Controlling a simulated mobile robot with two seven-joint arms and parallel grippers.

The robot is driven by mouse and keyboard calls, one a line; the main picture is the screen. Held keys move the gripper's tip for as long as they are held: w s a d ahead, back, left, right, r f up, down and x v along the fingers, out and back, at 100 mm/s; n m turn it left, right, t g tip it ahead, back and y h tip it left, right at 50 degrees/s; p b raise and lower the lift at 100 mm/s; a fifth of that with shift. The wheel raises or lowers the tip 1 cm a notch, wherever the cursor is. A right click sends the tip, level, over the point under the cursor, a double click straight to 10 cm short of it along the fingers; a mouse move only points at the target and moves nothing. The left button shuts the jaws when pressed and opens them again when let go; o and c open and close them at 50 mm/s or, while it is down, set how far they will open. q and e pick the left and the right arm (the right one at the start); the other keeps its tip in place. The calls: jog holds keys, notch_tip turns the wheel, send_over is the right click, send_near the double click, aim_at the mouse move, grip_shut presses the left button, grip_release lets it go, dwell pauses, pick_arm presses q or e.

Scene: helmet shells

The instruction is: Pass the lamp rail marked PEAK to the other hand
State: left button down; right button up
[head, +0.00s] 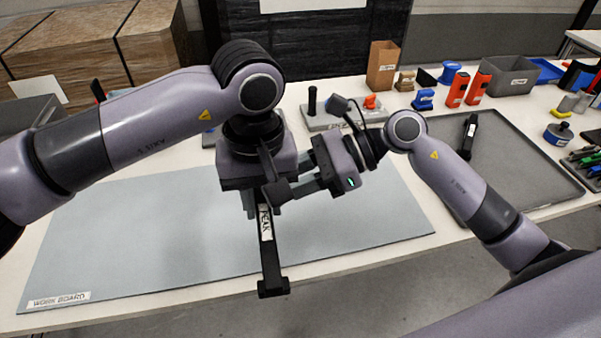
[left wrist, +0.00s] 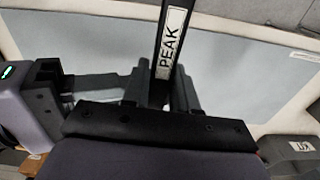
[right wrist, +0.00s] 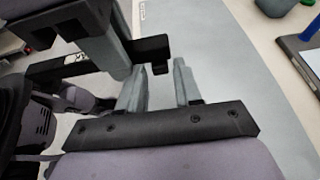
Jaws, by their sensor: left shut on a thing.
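The lamp rail marked PEAK (head: 270,255) is a long black bar with a white label and a crosspiece at its near end. In the head view it points toward me over the work board's front edge. My left gripper (head: 262,203) is shut on it beyond the label; the label also shows in the left wrist view (left wrist: 170,45). My right gripper (head: 288,190) comes in from the right, close beside the rail and the left fingers. In the right wrist view its fingers (right wrist: 158,85) are apart, with a black end piece near their tips. Whether they touch it is unclear.
The pale blue work board (head: 130,235) below is bare. A grey tray (head: 540,170) at right holds another black bar (head: 469,135). A grey stand (head: 345,118), a cardboard box (head: 382,66), orange and blue parts and a grey bin (head: 510,77) line the back.

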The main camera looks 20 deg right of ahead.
pick_arm(q)
jog(key=shift+s+d, duration=0.1)
jog(key=shift+d, duration=0.15)
pick_arm(e)
jog(key=shift+a, duration=0.1)
pick_arm(q)
jog(key=shift+r, duration=0.1)
pick_arm(e)
jog(key=shift+s, duration=0.1)
grip_shut()
pick_arm(q)
jog(key=c, duration=0.9)
grip_release()
jog(key=shift+o, duration=0.6)
